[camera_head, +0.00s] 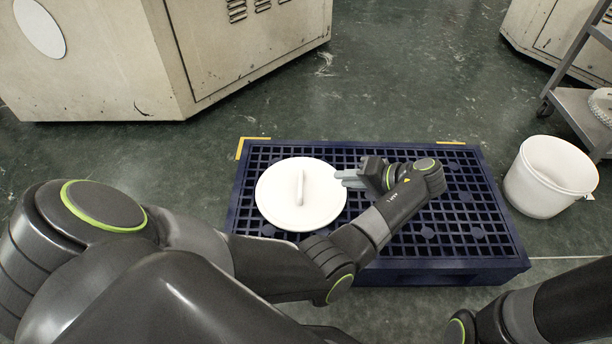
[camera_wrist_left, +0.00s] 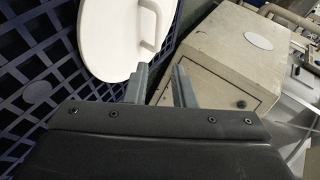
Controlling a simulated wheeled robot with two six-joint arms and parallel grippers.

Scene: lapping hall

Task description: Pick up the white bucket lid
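The white bucket lid (camera_head: 281,208) is round with a raised bar handle on top. It lies flat on the dark blue grated pallet (camera_head: 480,264), on its left part. In the left wrist view the lid (camera_wrist_left: 104,40) is at the top, its handle standing up near its right side. My left gripper (camera_head: 340,179) is at the lid's right edge in the head view, pointing left toward the handle. Its two fingers are apart with nothing between them in the left wrist view (camera_wrist_left: 160,84). Whether a finger touches the lid's rim I cannot tell. My right gripper is out of view.
A white bucket (camera_head: 536,183) stands open on the floor right of the pallet. A grey cart (camera_head: 577,103) is behind it. Large beige machine cabinets (camera_head: 245,50) stand at the back left and back right. The green floor between is clear.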

